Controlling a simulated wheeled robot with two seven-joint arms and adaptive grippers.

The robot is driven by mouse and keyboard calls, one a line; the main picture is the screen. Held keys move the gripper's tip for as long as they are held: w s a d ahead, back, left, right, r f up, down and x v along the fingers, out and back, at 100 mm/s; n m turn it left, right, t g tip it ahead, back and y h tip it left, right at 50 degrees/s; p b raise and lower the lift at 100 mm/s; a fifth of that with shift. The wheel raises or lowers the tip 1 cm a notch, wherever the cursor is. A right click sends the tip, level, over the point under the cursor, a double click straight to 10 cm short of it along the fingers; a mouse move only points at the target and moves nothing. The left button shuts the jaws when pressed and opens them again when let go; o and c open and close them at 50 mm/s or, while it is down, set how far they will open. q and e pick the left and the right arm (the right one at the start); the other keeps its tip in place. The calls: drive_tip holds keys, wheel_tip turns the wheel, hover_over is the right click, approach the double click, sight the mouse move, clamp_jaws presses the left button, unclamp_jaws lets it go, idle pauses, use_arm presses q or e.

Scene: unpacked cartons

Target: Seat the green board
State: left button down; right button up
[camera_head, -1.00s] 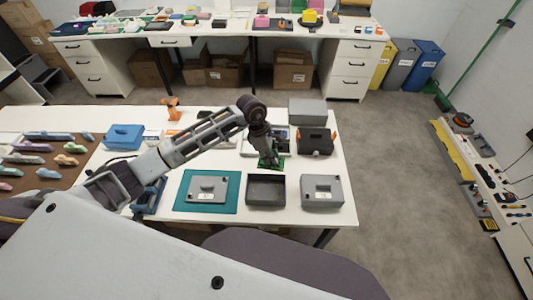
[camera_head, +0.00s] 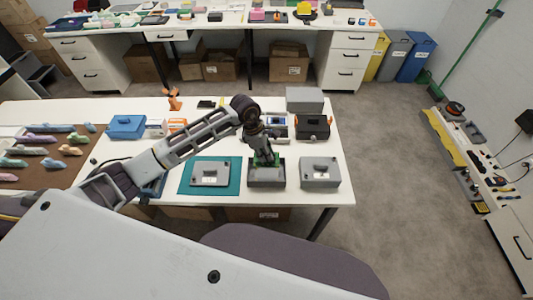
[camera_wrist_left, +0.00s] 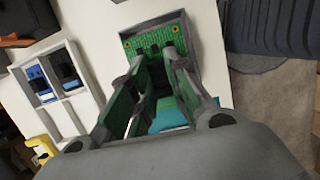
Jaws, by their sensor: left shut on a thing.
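The green board (camera_head: 277,160) is held by my left gripper (camera_head: 264,158), which is shut on it. The board is at the open grey box (camera_head: 267,182), at its far side in the head view. In the left wrist view the board (camera_wrist_left: 133,47) shows beyond my gripper's fingers (camera_wrist_left: 153,55), with the box's grey wall (camera_wrist_left: 213,60) beside it. The gripper hides part of the board, and I cannot tell whether it touches the box floor. My right gripper is not in view.
A grey lidded box (camera_head: 209,172) is on the teal mat (camera_head: 188,177) to the left. Another grey box (camera_head: 320,172) stands to the right. A white tray with blue items (camera_wrist_left: 60,78) lies close by. A dark case (camera_head: 312,127) stands behind.

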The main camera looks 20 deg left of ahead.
use_arm(q)
drive_tip(key=shift+w, duration=0.15)
idle(0.3)
drive_tip(key=shift+f, duration=0.2)
drive_tip(key=shift+f+b, duration=1.2)
drive_tip(key=shift+f, duration=1)
drive_tip(key=shift+r, duration=0.1)
drive_tip(key=shift+f+b, duration=2.6)
drive_tip(key=shift+f, duration=0.5)
drive_tip(key=c, duration=1.3)
unclamp_jaws()
